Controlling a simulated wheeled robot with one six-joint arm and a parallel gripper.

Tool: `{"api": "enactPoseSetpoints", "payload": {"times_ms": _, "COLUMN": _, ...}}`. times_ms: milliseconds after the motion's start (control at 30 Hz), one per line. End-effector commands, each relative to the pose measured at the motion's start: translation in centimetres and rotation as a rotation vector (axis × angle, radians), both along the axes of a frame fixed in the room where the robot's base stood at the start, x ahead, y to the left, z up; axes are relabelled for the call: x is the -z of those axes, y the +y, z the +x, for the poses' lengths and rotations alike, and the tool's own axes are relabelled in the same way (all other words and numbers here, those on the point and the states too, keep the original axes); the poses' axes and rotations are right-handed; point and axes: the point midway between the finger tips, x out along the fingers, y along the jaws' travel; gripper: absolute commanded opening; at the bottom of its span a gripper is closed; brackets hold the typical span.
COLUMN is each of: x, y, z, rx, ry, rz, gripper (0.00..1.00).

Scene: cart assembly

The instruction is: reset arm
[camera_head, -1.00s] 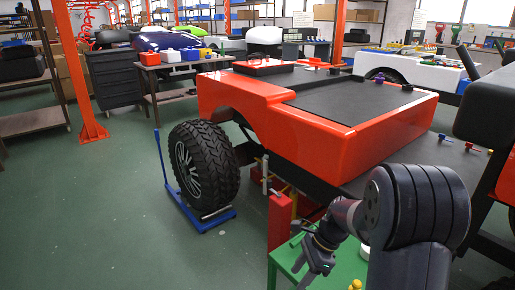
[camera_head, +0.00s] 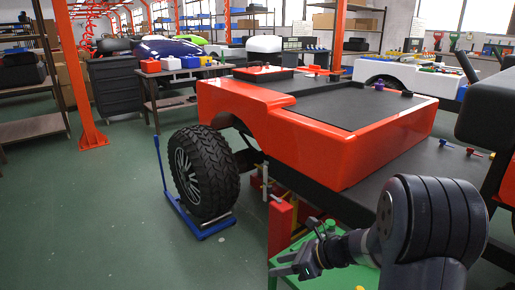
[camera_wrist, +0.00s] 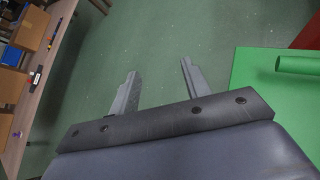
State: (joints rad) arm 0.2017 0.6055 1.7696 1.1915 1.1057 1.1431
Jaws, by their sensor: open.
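My gripper (camera_head: 284,265) is at the lower middle of the head view, pointing left over the edge of a green table (camera_head: 345,279). In the wrist view its two grey fingers (camera_wrist: 158,82) stand apart with only green floor between them. It is open and holds nothing. The dark arm link behind it fills the lower right of the head view.
An orange-red cart body (camera_head: 270,125) stands behind my arm. A black tyre on a blue wheel stand (camera_head: 203,228) is to its left. In the wrist view, a wooden bench (camera_wrist: 38,85) is at left and the green table at right. Open floor (camera_head: 90,215) lies left.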

Motion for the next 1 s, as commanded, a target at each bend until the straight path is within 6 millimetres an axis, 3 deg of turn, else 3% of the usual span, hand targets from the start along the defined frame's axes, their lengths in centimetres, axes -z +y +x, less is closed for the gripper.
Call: {"api": "enactPoseSetpoints", "payload": {"times_ms": 1000, "x": -0.1, "y": -1.9, "z": 3.2, "rx": 0.484, "ry": -0.165, "rz": 0.289, "gripper": 0.45}}
